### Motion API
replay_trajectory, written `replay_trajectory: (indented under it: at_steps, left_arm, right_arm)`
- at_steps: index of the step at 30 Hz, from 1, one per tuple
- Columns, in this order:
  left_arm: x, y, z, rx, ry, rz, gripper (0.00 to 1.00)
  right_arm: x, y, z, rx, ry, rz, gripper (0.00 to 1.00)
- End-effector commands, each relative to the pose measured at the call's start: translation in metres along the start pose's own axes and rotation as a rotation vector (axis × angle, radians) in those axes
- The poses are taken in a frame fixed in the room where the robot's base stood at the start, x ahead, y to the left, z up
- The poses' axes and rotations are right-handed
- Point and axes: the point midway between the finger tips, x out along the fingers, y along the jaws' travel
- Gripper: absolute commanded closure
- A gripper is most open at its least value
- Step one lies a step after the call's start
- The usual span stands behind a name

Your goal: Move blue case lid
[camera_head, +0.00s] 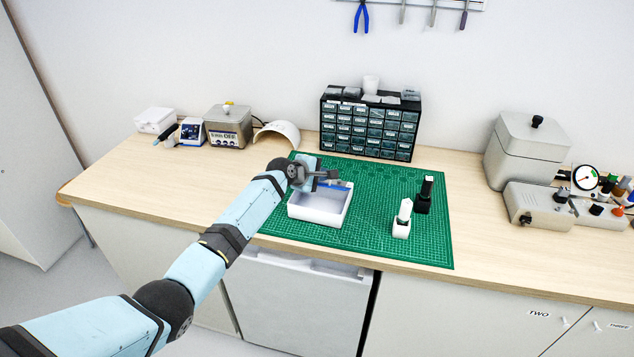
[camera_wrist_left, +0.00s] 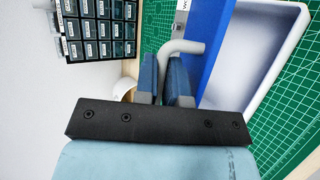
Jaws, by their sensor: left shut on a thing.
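The white case (camera_head: 316,214) sits open-topped on the green mat, and its hollow inside shows. My left gripper (camera_head: 326,176) is over the far left part of the case. In the left wrist view a blue lid (camera_wrist_left: 213,48) lies alongside the white case (camera_wrist_left: 299,18), and a grey bent handle (camera_wrist_left: 186,48) stands by it. The left jaws (camera_wrist_left: 168,82) are shut on that handle. In the head view the lid is mostly hidden by the gripper, so I cannot tell whether it touches the case. My right gripper is out of view.
The green mat (camera_head: 425,245) has free room at its front right. A white stand (camera_head: 402,222) and a black stand (camera_head: 424,195) stand right of the case. A drawer cabinet (camera_head: 370,127) is behind, and a grey metal box (camera_head: 525,150) is far right.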

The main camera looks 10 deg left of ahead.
Motion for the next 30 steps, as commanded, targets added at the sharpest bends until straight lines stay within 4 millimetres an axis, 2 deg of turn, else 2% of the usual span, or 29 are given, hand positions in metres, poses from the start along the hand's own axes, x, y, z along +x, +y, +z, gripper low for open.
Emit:
replay_trajectory:
  at_steps: [1,7,23,24,30]
  left_arm:
    - [0.0005,0.0063,-0.0002,-0.005,0.0,-0.009,1.0]
    - [0.0049,0.0099,-0.002,-0.019,-0.001,-0.045,1.0]
    - [0.007,0.0087,-0.0037,-0.024,-0.001,-0.061,1.0]
    - [0.007,0.0085,-0.0037,-0.024,-0.001,-0.061,0.83]
    - [0.0069,0.0087,-0.0037,-0.024,-0.001,-0.061,0.81]
  right_arm:
    - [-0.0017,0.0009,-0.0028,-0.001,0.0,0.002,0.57]
    - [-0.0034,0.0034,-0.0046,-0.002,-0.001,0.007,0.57]
    - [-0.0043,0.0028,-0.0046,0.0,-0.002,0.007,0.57]
    - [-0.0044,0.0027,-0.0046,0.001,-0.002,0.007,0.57]
    - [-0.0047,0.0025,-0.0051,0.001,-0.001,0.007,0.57]
